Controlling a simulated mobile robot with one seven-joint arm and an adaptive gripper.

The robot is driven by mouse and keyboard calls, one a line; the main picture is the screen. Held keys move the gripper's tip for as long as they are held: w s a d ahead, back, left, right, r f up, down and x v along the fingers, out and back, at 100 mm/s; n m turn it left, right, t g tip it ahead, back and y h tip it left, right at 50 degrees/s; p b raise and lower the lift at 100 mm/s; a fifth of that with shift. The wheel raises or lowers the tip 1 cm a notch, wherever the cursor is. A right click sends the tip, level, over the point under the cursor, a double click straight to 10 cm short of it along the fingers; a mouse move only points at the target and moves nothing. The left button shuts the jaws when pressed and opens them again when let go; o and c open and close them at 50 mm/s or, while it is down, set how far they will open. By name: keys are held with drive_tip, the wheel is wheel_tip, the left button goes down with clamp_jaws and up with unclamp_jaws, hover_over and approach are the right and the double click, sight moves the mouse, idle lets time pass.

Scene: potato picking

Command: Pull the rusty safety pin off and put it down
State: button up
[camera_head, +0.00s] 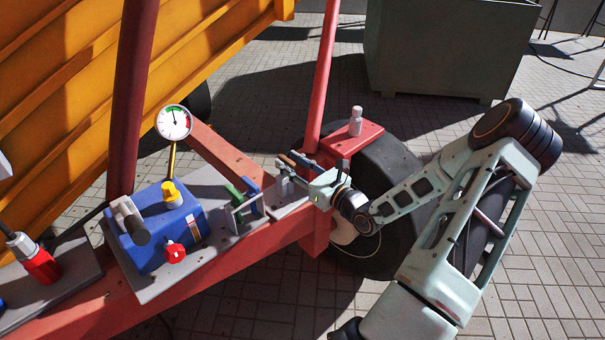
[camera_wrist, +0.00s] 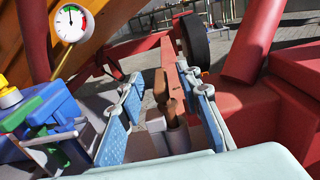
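The rusty safety pin (camera_wrist: 171,111) is a brown, upright piece standing in a grey holder (camera_wrist: 157,142) on the red trailer frame. Its brown end (camera_head: 286,161) also shows small in the head view. My gripper (camera_head: 289,164) reaches in from the right over the frame. In the wrist view my gripper (camera_wrist: 166,100) is open, with one blue-padded finger left of the pin and the other to its right. The right finger looks nearer the pin; I see no clear grip on it. The pin's lower part is hidden in the holder.
A blue box (camera_head: 155,240) with yellow and red knobs stands on a grey plate left of my gripper. Green and blue levers (camera_head: 245,198) stand between them. A dial gauge (camera_head: 173,122), a white bottle (camera_head: 355,121) on a red block and a tyre (camera_head: 385,180) are close by.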

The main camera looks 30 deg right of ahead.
drive_tip(key=shift+x, duration=0.8)
drive_tip(key=shift+c, duration=0.3)
clamp_jaws()
drive_tip(key=shift+r, duration=0.15)
drive_tip(key=shift+r+p, duration=2.95)
drive_tip(key=shift+p, duration=0.15)
drive_tip(key=shift+r+p, duration=1.5)
drive_tip(key=shift+p, duration=0.1)
